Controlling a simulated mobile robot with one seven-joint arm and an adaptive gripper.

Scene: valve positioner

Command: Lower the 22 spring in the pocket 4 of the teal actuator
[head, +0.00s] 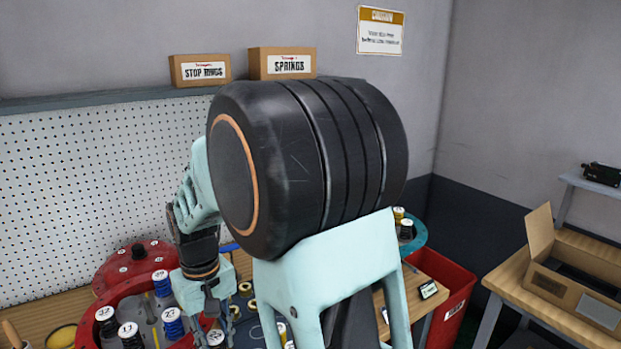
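The teal actuator (416,240) shows only in part, behind my arm at the right end of the bench. Springs with white and yellow tops (405,226) stand at its visible edge. Its pocket numbers cannot be read, and pocket 4 cannot be picked out. My gripper (213,308) points down over the bench beside the red actuator (78,332), left of and apart from the teal one. A white-topped piece (215,338) shows just under the fingers; I cannot tell whether they hold it. I cannot surely identify the 22 spring.
Several numbered, white-topped springs (128,331) stand in the red actuator. A red domed cover (135,262) sits behind it. Small yellow rings (245,288) lie on the bench. A red bin (450,292) and a side table with an open carton (570,285) stand at right.

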